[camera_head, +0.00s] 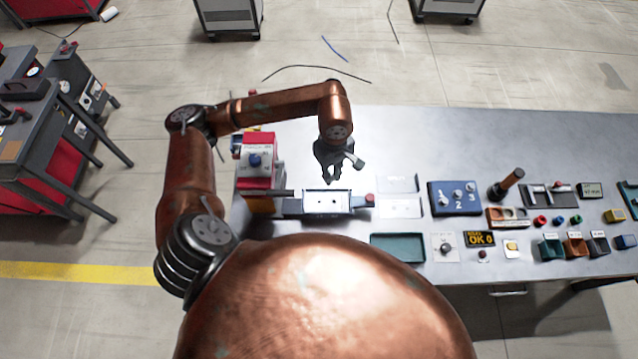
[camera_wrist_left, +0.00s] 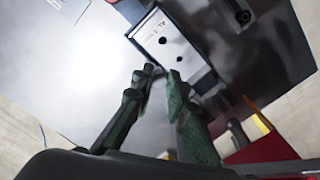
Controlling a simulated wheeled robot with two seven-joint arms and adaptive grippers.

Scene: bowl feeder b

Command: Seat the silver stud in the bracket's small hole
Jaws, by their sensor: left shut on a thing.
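The bracket (camera_head: 323,203) is a pale plate with dark holes, set in a fixture on the table. In the left wrist view the bracket (camera_wrist_left: 167,38) lies just beyond the fingertips, its holes uncovered. My left gripper (camera_head: 333,176) is above and behind the bracket, pointing down. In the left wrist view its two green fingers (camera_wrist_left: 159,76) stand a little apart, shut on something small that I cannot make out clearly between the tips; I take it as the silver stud. My right gripper is not in view.
A red press-like unit (camera_head: 257,160) stands left of the fixture. The table behind the gripper is clear.

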